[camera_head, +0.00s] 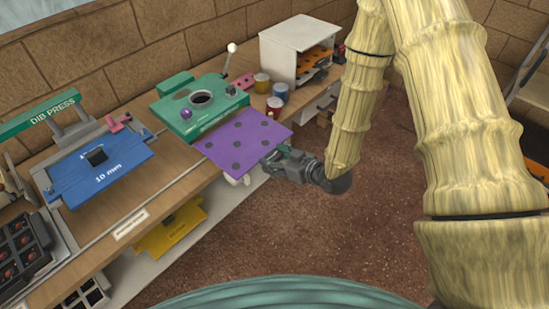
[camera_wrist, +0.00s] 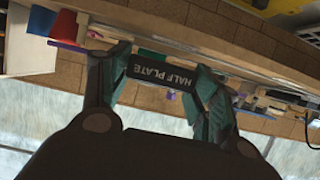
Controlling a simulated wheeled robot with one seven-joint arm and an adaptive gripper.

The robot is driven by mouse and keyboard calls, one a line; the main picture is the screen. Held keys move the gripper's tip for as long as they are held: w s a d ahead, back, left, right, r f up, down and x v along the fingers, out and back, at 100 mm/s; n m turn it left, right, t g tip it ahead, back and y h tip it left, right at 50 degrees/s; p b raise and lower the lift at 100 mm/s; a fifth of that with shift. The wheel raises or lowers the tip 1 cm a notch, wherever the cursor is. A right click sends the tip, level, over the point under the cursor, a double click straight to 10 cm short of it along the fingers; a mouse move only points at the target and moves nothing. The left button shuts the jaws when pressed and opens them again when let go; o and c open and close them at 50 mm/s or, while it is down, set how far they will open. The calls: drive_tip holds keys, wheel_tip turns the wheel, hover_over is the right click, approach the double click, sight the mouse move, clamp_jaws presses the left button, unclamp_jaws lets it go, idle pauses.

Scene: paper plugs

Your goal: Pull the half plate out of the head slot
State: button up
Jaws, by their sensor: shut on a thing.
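The half plate (camera_head: 238,138) is a purple sheet with dark round spots. In the head view it lies flat at the front of the green head (camera_head: 195,105), apart from the head's near edge or just at it; I cannot tell if its far edge is still in the slot. My gripper (camera_head: 272,160) is at the plate's near right edge. In the wrist view my gripper (camera_wrist: 155,75) is shut on a dark handle lettered "HALF PLATE" (camera_wrist: 160,73). The plate overhangs the bench front.
Coloured pots (camera_head: 276,100) and a white cabinet (camera_head: 300,50) stand right of the head. A yellow plate (camera_head: 170,232) lies on the lower shelf. The floor before the bench is clear.

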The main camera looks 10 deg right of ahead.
drive_tip(key=shift+s+d, duration=0.8)
drive_tip(key=shift+s, duration=0.25)
drive_tip(key=shift+a, duration=0.15)
